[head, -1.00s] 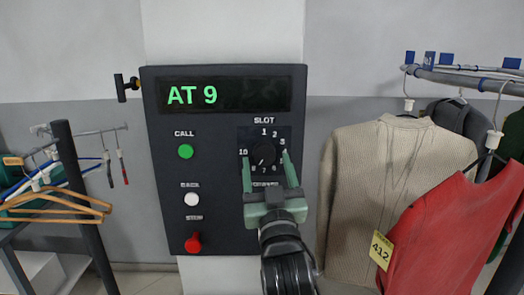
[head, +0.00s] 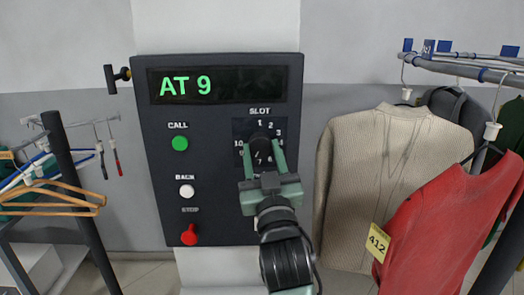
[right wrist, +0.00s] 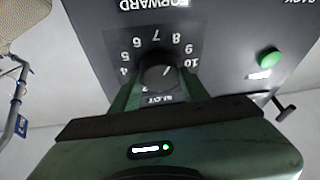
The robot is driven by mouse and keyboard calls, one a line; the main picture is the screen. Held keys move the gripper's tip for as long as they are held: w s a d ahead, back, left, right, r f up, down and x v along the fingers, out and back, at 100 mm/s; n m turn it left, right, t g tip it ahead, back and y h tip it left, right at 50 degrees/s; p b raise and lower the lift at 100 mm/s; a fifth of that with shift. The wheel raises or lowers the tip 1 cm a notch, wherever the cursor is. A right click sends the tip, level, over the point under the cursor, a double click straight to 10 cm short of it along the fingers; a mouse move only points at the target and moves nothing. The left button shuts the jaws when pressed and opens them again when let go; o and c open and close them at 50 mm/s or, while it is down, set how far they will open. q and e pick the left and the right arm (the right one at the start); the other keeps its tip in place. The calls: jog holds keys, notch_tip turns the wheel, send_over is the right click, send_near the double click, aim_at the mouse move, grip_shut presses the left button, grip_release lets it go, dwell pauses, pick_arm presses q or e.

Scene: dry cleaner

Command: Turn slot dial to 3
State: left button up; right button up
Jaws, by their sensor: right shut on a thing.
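The slot dial (head: 260,141) is a round black knob on the dark control panel (head: 215,215), ringed by white numbers. Its white mark points to the lower left in the head view, toward the 8 or 9 side. My right gripper (head: 262,151) reaches up from below and is shut on the dial, one green finger on each side. The display (head: 220,85) reads "AT 9". My left gripper is out of view.
The green CALL button (head: 180,143), white BACK button (head: 187,191) and red STOP knob (head: 189,235) are left of the dial. A beige sweater (head: 385,190) and red garment (head: 440,235) hang close on the right. Wooden hangers (head: 50,203) hang at left.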

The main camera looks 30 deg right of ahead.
jog(key=n+y+p, duration=0.2)
jog(key=n+p, duration=0.3)
jog(key=p, duration=0.1)
jog(key=n+g+y+p, duration=0.1)
jog(key=n+y+p, duration=0.1)
jog(key=n+p, duration=0.3)
jog(key=r+n+y+p, duration=0.1)
jog(key=n+y+p, duration=0.1)
jog(key=n+p, duration=0.4)
jog(key=shift+s+d+r+g+p, duration=0.1)
jog(key=shift+d+g+p, duration=0.1)
jog(key=shift+g+p, duration=0.25)
jog(key=n+g+y+p, duration=0.1)
jog(key=n, duration=0.1)
jog(key=shift+n, duration=0.3)
jog(key=n+g, duration=0.1)
jog(key=n, duration=0.2)
jog(key=shift+r+n+g+h, duration=0.1)
jog(key=shift+n+g+h, duration=0.2)
jog(key=shift+n+g, duration=0.1)
jog(key=n+g, duration=0.1)
jog(key=n+h, duration=0.1)
jog(key=n, duration=0.1)
jog(key=shift+w+a+r+g, duration=0.1)
jog(key=shift+w+r+g, duration=0.1)
jog(key=shift+g, duration=0.15)
jog(key=shift+a+n+g+h, duration=0.1)
jog(key=shift+n+g+h, duration=0.65)
jog(key=shift+n, duration=0.95)
